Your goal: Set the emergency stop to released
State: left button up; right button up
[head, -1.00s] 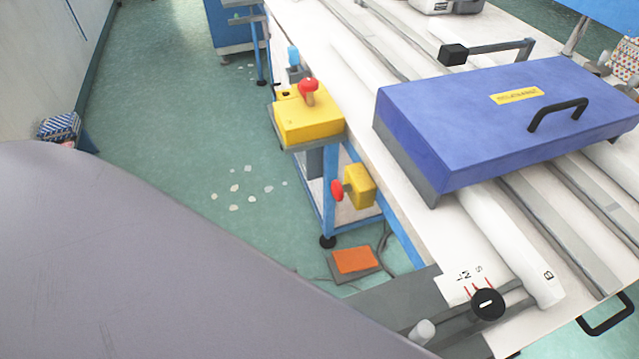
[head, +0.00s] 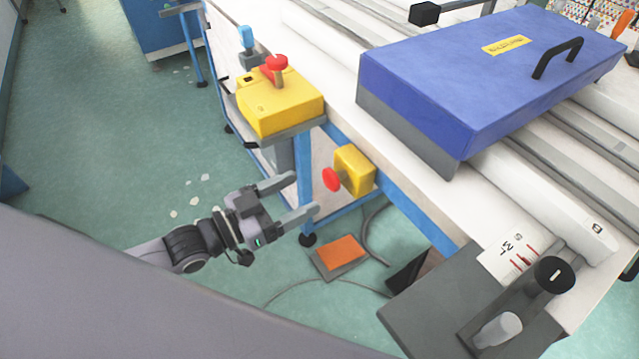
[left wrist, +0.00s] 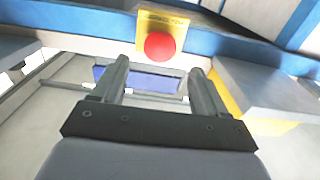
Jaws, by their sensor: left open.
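The emergency stop appears to be the red mushroom button (head: 332,180) on a yellow box (head: 355,171) mounted on the side of the table frame. In the left wrist view the red button (left wrist: 159,46) sits on its yellow plate (left wrist: 165,20), just beyond and between my fingertips. My left gripper (head: 304,196) is open and empty, to the left of the button and slightly below it in the head view, fingers pointing toward it. A gap to the button seems to remain. Whether the button is pressed in or out cannot be told. My right gripper is not in view.
A larger yellow box (head: 280,103) with a red knob (head: 274,66) stands above, by a blue table leg (head: 304,185). An orange pedal (head: 341,251) lies on the floor. A blue cover (head: 480,85) rests on the white table. The floor at left is open.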

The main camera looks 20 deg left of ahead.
aim_at(326, 181)
pick_arm(q)
jog(key=shift+x, duration=2.85)
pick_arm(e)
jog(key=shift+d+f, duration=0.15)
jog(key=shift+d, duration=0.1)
pick_arm(q)
jog(key=shift+c, duration=0.4)
grip_shut()
jog(key=shift+s+a+r+p, duration=0.1)
jog(key=shift+s+a+p, duration=0.2)
jog(key=shift+s+p, duration=0.2)
jog(key=shift+o, duration=0.4)
grip_release()
jog(key=shift+a, duration=0.1)
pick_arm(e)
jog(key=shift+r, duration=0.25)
pick_arm(q)
jog(key=shift+s, duration=0.1)
